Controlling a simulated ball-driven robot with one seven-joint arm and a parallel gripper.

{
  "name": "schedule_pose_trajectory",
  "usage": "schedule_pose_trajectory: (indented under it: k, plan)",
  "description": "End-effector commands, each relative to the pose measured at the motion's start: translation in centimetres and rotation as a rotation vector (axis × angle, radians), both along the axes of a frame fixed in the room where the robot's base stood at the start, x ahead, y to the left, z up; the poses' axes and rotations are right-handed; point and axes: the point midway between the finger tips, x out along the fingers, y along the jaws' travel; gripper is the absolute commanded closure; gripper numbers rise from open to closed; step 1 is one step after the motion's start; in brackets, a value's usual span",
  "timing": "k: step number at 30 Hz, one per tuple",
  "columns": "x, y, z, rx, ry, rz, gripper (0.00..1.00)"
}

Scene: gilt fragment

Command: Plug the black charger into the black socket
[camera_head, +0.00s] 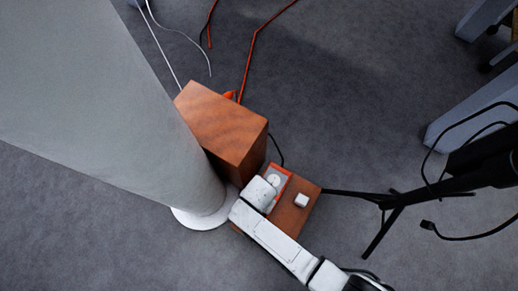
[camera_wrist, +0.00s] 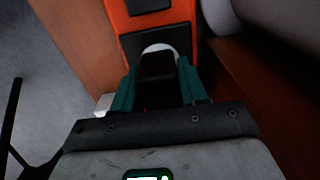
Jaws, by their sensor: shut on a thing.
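In the wrist view, my gripper (camera_wrist: 157,78) has its two green fingers shut on the black charger (camera_wrist: 157,68). The charger is held over an orange power strip (camera_wrist: 115,15) with black socket faces. One black socket (camera_wrist: 134,43) lies partly behind the charger, and another black socket (camera_wrist: 148,4) is at the top edge. A white rounded thing (camera_wrist: 160,47) shows just beyond the charger's far end. I cannot tell whether the charger touches a socket. In the head view, my arm's end covers part of the orange strip (camera_head: 287,172), and the charger is hidden.
The strip lies on a low wooden board (camera_head: 310,188) with a small white block (camera_head: 302,200) on it. A wooden box (camera_head: 225,125) and a large pale column (camera_head: 95,85) stand close on the left. A black stand (camera_head: 400,200) with cables is at right. Open carpet lies above.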

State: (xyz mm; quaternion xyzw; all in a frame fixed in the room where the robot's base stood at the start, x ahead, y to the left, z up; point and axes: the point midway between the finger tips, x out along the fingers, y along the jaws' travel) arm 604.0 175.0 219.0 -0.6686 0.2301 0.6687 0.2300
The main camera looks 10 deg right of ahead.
Motion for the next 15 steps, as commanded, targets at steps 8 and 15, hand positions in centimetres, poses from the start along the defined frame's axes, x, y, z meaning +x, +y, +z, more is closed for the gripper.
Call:
schedule_pose_trajectory:
  k: [8, 15]
  plan:
    - [0.01, 0.01, -0.14, 0.0, 0.0, 0.0, 0.84]
    - [0.01, -0.01, -0.58, 0.0, 0.0, 0.0, 0.84]
